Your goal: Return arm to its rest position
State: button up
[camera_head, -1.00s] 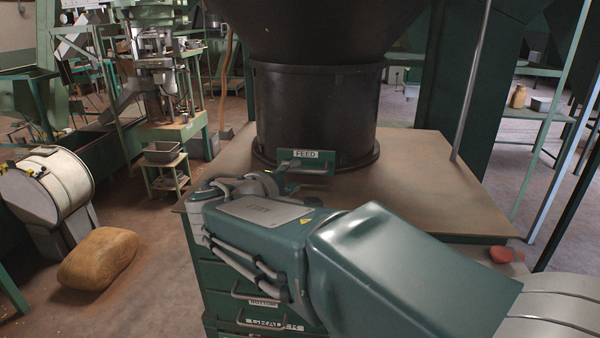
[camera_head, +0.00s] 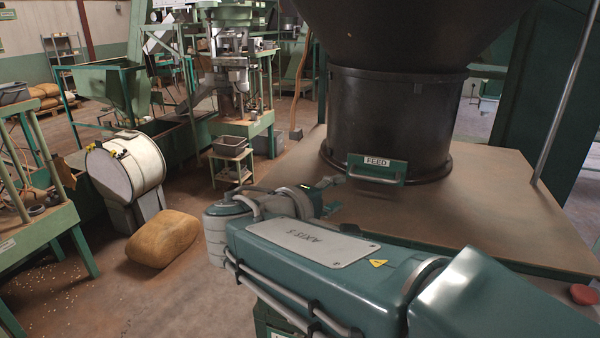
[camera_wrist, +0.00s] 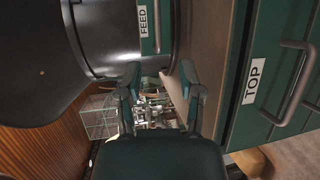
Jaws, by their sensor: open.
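My gripper (camera_head: 334,187) is in front of the black hopper (camera_head: 390,120), just left of the FEED handle (camera_head: 376,174) in the head view. The wrist view shows its two fingers (camera_wrist: 160,78) spread apart with nothing between them. The FEED plate and handle also show in the wrist view (camera_wrist: 148,25), beyond the fingers. My teal arm stretches across the front of the hopper's table from the lower right. It hides part of the drawer cabinet below. I cannot tell from the head view how close the fingers are to the handle.
The hopper stands on a wide brown tabletop (camera_head: 490,215), with a red button (camera_head: 583,294) at its right. A drawer front marked TOP (camera_wrist: 255,80) is close beside my gripper. A brown sack (camera_head: 162,238) and white drum (camera_head: 126,170) are on the left, with open floor nearby.

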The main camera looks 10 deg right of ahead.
jog(key=s+d+f+m+g+y, duration=0.35)
jog(key=s+f+y, duration=0.35)
jog(key=s+f, duration=0.35)
jog(key=s+a+f+m+y, duration=0.4)
jog(key=s+a+y, duration=0.1)
jog(key=y, duration=0.1)
jog(key=shift+s+a+f, duration=0.15)
jog(key=shift+s+f, duration=0.15)
jog(key=shift+f, duration=0.1)
dwell(1.1)
